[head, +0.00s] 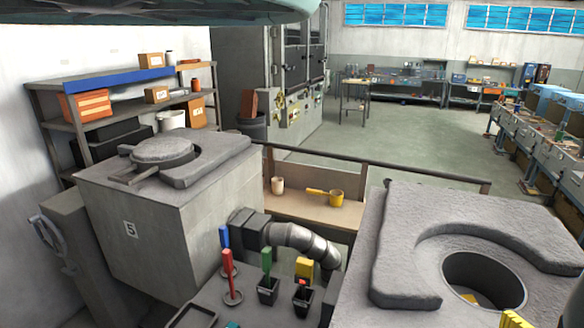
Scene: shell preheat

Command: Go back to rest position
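My gripper is not in view, so its fingers and anything in them cannot be seen. The grey furnace block marked 5 (140,235) stands at the left with a round lid (162,152) on its top. A second grey block (405,250) at the right has an open round hole (484,280). Something yellow shows low inside the hole. Another yellow piece is cut off at the bottom right edge, and I cannot tell what it is.
A bench (275,305) between the blocks holds red, green and yellow-handled items. A metal duct (300,240) leaves the left block. Behind, a wooden table (290,210) carries a cup and a yellow ladle. A shelf (110,80) stands left.

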